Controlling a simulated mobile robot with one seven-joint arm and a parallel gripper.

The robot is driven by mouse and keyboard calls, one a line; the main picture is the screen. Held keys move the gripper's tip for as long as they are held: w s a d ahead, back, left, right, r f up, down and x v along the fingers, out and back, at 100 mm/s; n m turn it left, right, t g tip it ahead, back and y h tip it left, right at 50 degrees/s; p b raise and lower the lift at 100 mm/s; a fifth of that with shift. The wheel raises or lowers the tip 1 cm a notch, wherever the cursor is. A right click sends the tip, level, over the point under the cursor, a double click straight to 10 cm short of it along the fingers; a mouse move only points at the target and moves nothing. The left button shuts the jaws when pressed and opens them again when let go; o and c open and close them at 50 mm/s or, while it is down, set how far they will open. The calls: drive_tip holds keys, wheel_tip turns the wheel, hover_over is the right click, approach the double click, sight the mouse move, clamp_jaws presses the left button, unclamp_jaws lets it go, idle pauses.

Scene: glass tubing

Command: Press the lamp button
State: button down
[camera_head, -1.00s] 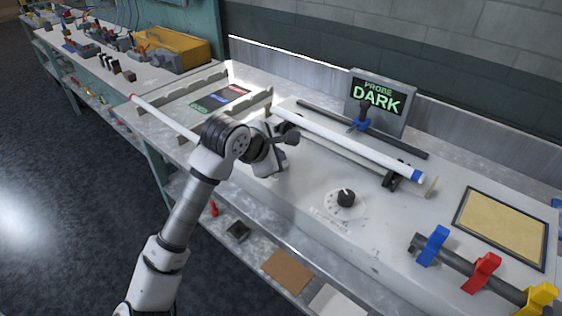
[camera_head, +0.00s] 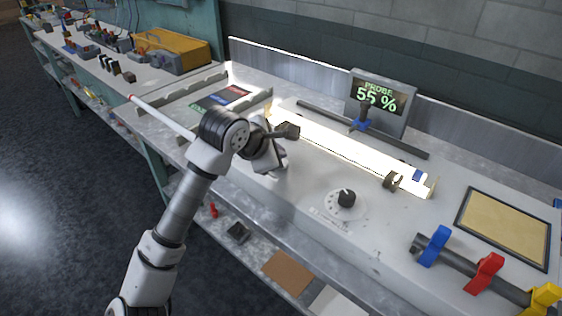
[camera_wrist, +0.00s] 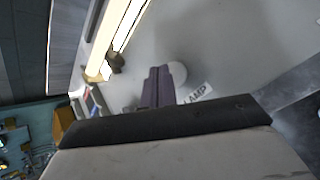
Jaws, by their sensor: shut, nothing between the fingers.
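The lamp button is a pale round disc (camera_wrist: 178,73) beside the printed LAMP label (camera_wrist: 197,92) in the wrist view. My gripper (camera_wrist: 158,72) is shut and empty, its fingertips right beside or over the button; I cannot tell whether they touch it. In the head view my arm's end hides the button. The lamp tube (camera_head: 345,147) lies along the bench top and glows bright; it also shows lit in the wrist view (camera_wrist: 108,30). The probe display (camera_head: 377,97) reads 55 %.
A dial (camera_head: 346,198) sits on the panel to the right of my gripper. A blue clamp (camera_head: 434,246), a red clamp (camera_head: 485,272) and a yellow clamp (camera_head: 540,299) sit on a dark rod at the front right. A tan pad (camera_head: 502,228) lies behind them.

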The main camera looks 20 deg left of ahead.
drive_tip(key=shift+r+p, duration=0.5)
drive_tip(key=shift+r, duration=2.5)
